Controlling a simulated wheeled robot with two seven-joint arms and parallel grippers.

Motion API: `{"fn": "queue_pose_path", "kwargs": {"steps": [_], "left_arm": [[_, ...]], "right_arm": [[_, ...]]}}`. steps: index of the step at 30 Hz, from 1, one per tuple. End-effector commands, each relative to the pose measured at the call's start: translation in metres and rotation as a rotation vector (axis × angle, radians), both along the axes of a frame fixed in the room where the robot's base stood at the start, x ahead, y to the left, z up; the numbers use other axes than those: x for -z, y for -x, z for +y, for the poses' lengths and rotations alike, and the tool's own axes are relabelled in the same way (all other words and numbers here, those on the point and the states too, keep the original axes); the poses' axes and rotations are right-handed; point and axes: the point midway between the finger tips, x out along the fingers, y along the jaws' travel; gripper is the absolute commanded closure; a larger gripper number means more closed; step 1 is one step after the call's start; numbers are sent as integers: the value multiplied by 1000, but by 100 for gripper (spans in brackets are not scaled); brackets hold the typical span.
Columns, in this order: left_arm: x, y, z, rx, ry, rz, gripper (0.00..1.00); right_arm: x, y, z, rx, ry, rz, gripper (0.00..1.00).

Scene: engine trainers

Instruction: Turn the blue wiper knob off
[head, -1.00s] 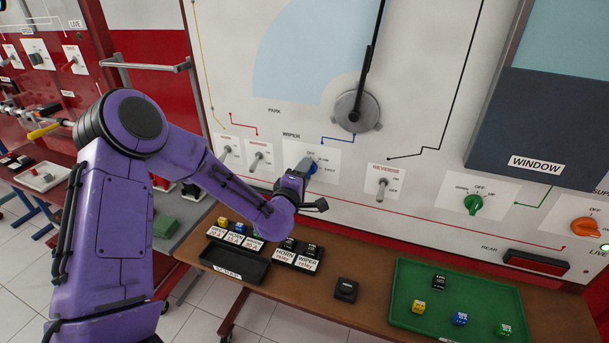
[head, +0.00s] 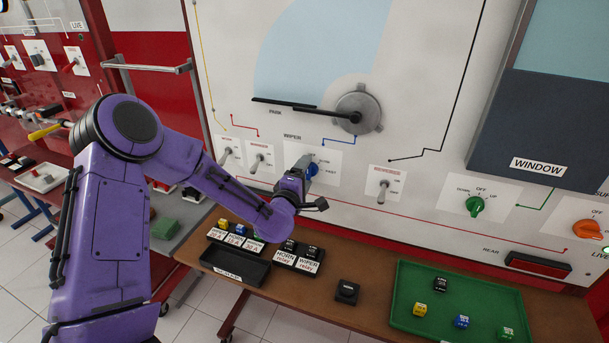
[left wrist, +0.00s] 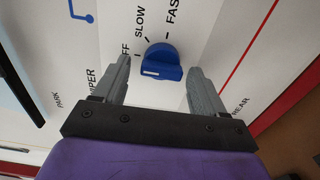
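The blue wiper knob (left wrist: 162,62) is on the white panel, with its OFF, SLOW and FAST labels around it in the left wrist view. Its white mark is on its left end, on the side of the OFF label. In the head view the knob (head: 312,170) is partly hidden by my gripper. My left gripper (left wrist: 157,78) is open, with one finger on each side of the knob and visible gaps to it. It also shows in the head view (head: 302,166) at the panel. The wiper arm (head: 300,107) lies nearly level, pointing left by PARK. My right gripper is out of view.
Toggle switches (head: 258,157) stand left of the knob, and a reverser toggle (head: 384,185) stands to the right. Below are labelled relay trays (head: 240,268), a black block (head: 346,291) and a green tray (head: 408,275) with several small cubes.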

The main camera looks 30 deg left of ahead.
Motion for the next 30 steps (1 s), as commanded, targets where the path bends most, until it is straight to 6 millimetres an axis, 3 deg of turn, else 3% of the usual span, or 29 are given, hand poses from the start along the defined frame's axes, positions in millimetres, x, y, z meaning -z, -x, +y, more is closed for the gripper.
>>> {"fn": "queue_pose_path", "kwargs": {"steps": [6, 18, 30], "left_arm": [[1, 10, -3, 2, 1, 0, 29], [2, 93, -22, 1, 0, 0, 29], [0, 103, -24, 0, 0, 0, 29]], "right_arm": [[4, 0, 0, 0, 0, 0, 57], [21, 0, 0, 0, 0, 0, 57], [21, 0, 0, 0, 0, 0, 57]]}}
